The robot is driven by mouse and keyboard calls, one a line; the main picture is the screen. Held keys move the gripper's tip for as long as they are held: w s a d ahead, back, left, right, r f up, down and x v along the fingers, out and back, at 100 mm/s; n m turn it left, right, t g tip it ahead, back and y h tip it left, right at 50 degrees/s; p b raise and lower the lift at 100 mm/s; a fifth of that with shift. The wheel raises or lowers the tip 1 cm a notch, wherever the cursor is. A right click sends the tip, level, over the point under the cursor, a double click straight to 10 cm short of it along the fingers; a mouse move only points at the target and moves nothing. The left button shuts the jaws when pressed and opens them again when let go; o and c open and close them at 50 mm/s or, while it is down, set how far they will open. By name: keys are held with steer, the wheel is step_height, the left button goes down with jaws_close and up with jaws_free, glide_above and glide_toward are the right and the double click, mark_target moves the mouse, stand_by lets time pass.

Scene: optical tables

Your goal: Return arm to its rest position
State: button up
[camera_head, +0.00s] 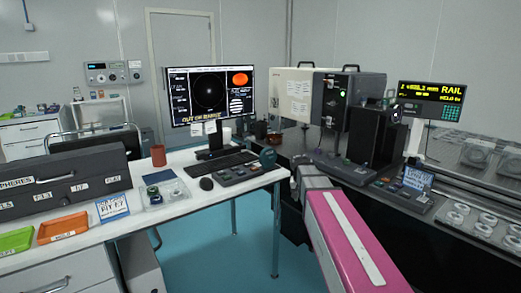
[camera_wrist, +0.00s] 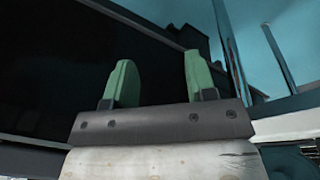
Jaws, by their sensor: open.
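My gripper (camera_wrist: 160,82) shows in the wrist view with its two green fingers apart and nothing between them. Behind the fingers is a large dark surface, with teal floor at the upper right. In the head view my pink arm link (camera_head: 357,245) with a white stripe runs from the bottom right up to grey joints (camera_head: 312,180) in the gap between the two tables. My gripper cannot be made out in the head view.
A white desk (camera_head: 190,205) at left holds a monitor (camera_head: 208,95), keyboard, mouse and trays. The optical bench at right carries an instrument housing (camera_head: 300,92), a RAIL display (camera_head: 432,100) and several round optics (camera_head: 482,229). Teal floor (camera_head: 215,255) is open below the desk.

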steer(key=s+f+n+g+y, duration=0.1)
steer(key=s+f+n, duration=0.1)
steer(key=s+f, duration=1.4)
steer(key=s, duration=0.2)
steer(key=shift+s+d+n+y, duration=0.25)
steer(key=shift+s+n+y, duration=0.05)
steer(key=shift+n, duration=0.1)
